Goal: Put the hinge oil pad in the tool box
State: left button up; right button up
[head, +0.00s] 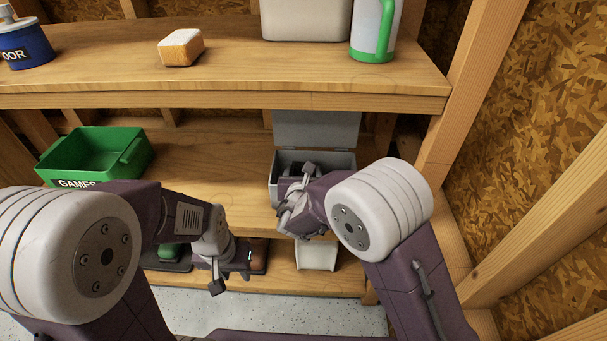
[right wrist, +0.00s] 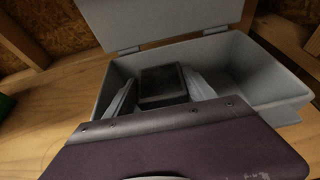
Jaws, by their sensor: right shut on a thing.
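The hinge oil pad (right wrist: 163,80) is a dark, nearly black block. My right gripper (right wrist: 162,95) is shut on it, with one pale finger on each side. The tool box (right wrist: 272,98) is a grey open box with its lid up at the back. In the right wrist view the pad shows against the left part of the box opening; how deep it is I cannot tell. In the head view the tool box (head: 317,130) stands on the middle shelf, partly hidden by my right arm. My left gripper (head: 232,275) hangs low before the bottom shelf; its finger opening is unclear.
A green bin (head: 95,152) labelled GAMES stands left on the middle shelf, with bare wood between it and the tool box. The upper shelf (head: 260,60) holds a sponge (head: 181,47), a blue container (head: 25,45) and a green-handled jug (head: 374,28). A wooden post stands at right.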

jog(key=o, duration=1.7)
jog(key=shift+s+f, duration=0.3)
jog(key=shift+f, duration=0.5)
jog(key=shift+r+p, duration=0.95)
jog(key=shift+p, duration=0.25)
jog(key=p+v, duration=0.2)
jog(key=v, duration=0.9)
jog(key=shift+s+r+p, duration=0.2)
jog(key=shift+r+p, duration=0.05)
jog(key=shift+p, duration=0.1)
